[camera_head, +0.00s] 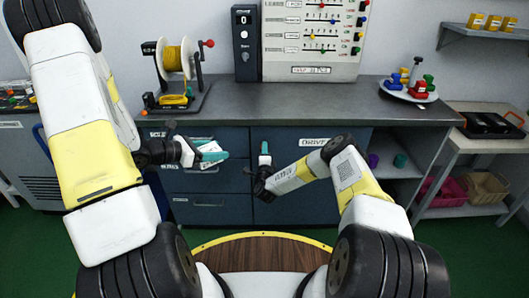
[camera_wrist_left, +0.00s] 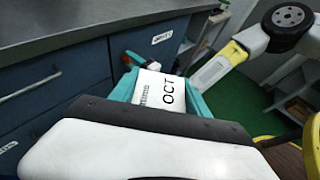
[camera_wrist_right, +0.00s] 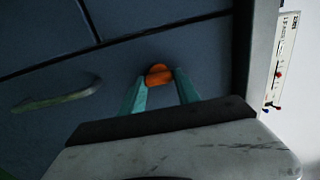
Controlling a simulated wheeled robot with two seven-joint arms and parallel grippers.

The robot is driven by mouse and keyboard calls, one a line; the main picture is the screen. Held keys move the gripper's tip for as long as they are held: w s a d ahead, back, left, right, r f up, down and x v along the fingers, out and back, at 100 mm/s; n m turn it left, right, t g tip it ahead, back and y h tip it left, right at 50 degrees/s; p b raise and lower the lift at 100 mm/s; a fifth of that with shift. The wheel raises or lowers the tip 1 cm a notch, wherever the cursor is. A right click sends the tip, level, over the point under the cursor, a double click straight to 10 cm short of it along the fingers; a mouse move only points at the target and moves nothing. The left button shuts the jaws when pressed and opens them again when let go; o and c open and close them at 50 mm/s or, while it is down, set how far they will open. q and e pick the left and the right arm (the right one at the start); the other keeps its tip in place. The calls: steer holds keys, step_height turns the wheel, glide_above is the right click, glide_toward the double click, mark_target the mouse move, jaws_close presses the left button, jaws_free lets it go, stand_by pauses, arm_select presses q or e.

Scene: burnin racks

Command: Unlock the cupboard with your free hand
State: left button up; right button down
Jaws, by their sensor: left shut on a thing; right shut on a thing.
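The cupboard (camera_head: 310,195) has a dark blue door below the grey counter, with a white label starting "DRIVE". My right gripper (camera_head: 264,152) is at the upper left of this door. In the right wrist view, its teal fingers are shut on a small orange knob (camera_wrist_right: 158,74) at the door front. It may be a lock or key; its exact form is partly hidden between the fingertips. My left gripper (camera_head: 206,153) is shut on a white box (camera_wrist_left: 160,92) marked "OCT", held in front of the drawers left of the cupboard.
A drawer unit (camera_head: 205,208) stands left of the cupboard; open shelves (camera_head: 395,165) are to its right. On the counter (camera_head: 300,105) are a yellow spool stand (camera_head: 176,75), a slider panel (camera_head: 310,40) and a plate of coloured pieces (camera_head: 408,90).

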steer(key=c, duration=0.9)
jaws_free()
steer(key=s, duration=1.2)
